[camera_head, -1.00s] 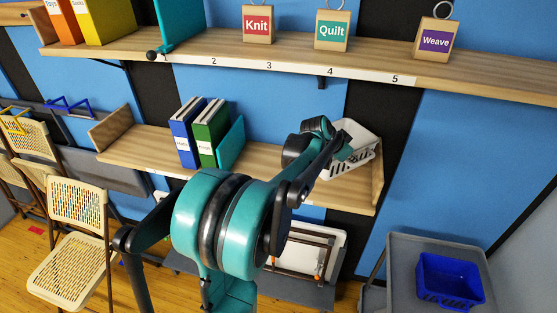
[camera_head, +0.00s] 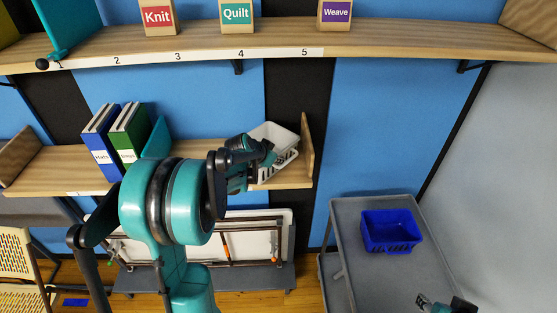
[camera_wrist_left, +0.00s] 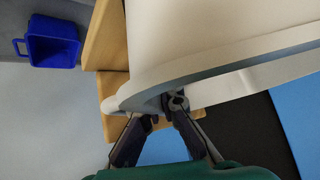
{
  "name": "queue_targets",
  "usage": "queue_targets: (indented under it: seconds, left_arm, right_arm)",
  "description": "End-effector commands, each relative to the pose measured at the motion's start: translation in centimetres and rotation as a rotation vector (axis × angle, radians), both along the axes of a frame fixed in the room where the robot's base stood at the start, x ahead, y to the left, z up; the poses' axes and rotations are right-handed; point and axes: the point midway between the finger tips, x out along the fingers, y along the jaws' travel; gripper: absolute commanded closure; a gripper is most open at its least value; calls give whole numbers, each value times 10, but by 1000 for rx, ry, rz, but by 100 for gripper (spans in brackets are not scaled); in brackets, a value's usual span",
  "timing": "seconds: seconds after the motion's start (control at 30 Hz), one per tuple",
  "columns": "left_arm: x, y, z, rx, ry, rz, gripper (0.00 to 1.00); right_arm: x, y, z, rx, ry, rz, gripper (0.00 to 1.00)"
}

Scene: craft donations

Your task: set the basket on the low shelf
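The white basket (camera_head: 276,133) is at the right end of the low wooden shelf (camera_head: 55,182), beside the shelf's upright end board. It looks slightly tilted, and I cannot tell whether its base rests on the board. My left gripper (camera_head: 268,155) is at the basket's near rim, with the arm hiding part of the shelf. In the left wrist view the fingers (camera_wrist_left: 158,112) close on the pale basket rim (camera_wrist_left: 225,62). My right gripper (camera_head: 428,303) shows small at the bottom right, over the grey cart; its finger opening is unclear.
Blue and green binders (camera_head: 118,135) stand on the low shelf, left of my arm. A blue bin (camera_head: 390,232) sits on the grey cart (camera_head: 350,285) at right. Folded furniture leans below the shelf.

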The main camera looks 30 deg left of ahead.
Motion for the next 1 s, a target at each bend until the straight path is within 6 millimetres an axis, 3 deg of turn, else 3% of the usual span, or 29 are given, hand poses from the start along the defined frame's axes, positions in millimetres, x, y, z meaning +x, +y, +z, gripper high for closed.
queue_targets:
  seconds: [0.17,0.27,0.3,0.67,1.0]
  left_arm:
    - [0,0,-4,0,0,0,100]
    - [0,0,-3,0,0,0,76]
    - [0,0,-3,0,0,0,74]
    - [0,0,2,0,0,0,74]
    - [-48,7,49,-1,1,2,74]
  right_arm:
    - [0,0,-4,0,0,0,60]
    - [0,0,-3,0,0,0,60]
    - [0,0,-3,0,0,0,60]
    - [0,0,2,0,0,0,60]
    - [0,0,6,0,0,0,60]
